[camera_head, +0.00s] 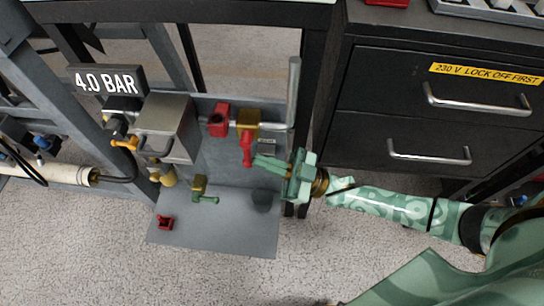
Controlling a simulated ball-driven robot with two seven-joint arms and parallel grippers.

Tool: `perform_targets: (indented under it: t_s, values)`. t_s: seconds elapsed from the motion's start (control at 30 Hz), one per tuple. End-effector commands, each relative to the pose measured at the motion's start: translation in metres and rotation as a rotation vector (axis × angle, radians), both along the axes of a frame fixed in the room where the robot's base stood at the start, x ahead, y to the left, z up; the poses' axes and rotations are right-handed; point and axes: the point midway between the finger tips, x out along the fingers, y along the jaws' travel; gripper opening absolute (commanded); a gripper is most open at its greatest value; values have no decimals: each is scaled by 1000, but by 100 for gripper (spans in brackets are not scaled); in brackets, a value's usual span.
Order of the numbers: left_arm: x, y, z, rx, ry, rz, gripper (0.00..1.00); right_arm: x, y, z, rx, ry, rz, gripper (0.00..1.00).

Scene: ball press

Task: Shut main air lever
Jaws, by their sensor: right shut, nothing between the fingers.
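The lever that looks like the main air lever is a red handle (247,151) on a brass valve (247,121), low on the grey back panel in the head view. It hangs down from the valve, across the line of the horizontal pipe. My right gripper (260,162) comes in from the right and is shut and empty. Its fingertips are just right of the handle's lower end; I cannot tell whether they touch. My left gripper is out of view.
A vertical pipe (293,92) rises at right, beside the black drawer cabinet (400,105). A red part (165,222) lies on the grey plate (230,230).

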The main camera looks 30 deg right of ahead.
Motion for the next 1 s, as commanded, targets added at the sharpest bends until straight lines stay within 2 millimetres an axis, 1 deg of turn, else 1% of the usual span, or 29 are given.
perform_targets:
  t_s: [0.1, 0.4, 1.0]
  values:
    - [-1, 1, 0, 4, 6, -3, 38, 3, 6, -5, -10, 2, -2, 0]
    - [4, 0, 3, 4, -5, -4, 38, 5, 11, -7, -12, 1, -1, 0]
    - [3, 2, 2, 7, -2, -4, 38, 5, 11, -7, -11, 0, 3, 0]
